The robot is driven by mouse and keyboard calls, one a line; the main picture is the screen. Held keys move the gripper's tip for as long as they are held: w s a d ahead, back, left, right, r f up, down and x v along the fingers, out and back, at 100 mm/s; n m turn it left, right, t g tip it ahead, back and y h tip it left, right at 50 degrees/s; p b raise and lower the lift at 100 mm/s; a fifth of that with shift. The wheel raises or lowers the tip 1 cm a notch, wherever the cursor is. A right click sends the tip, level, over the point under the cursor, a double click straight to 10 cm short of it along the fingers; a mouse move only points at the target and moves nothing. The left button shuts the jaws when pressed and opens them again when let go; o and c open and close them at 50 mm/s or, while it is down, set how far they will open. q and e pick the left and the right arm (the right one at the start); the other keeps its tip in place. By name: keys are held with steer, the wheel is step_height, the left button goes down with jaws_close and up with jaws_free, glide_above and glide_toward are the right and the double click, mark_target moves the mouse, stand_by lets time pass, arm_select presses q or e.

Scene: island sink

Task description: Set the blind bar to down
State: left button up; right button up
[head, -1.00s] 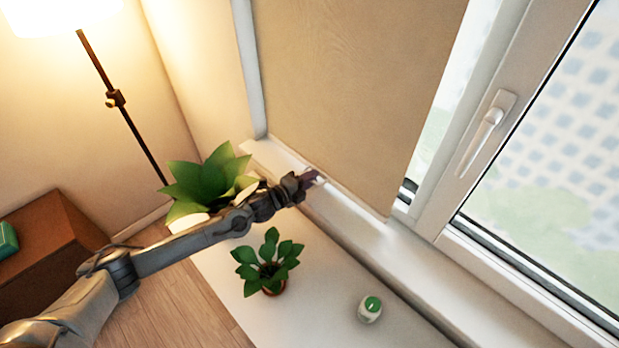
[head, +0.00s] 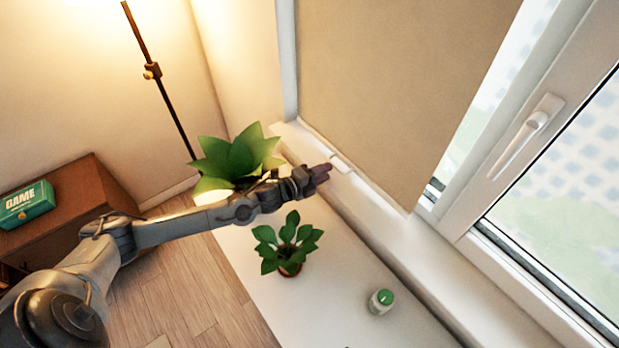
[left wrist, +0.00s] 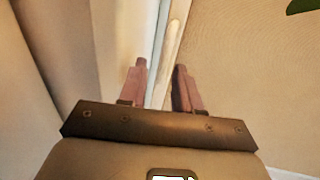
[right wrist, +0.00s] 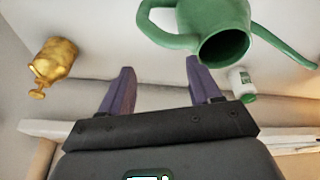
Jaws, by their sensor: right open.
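The tan roller blind (head: 385,85) hangs over the left window pane, down almost to the sill. Its bottom bar (head: 377,183) runs along its lower edge, with a small white tab (head: 341,163) at it.
A white bottle with green cap (head: 381,301) is nearby. A green watering can (right wrist: 215,25) and gold object (right wrist: 54,62) are near my right gripper. A floor lamp (head: 152,75) stands left.

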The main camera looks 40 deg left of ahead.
arm_select(q)
steer(key=shift+v, duration=2.8)
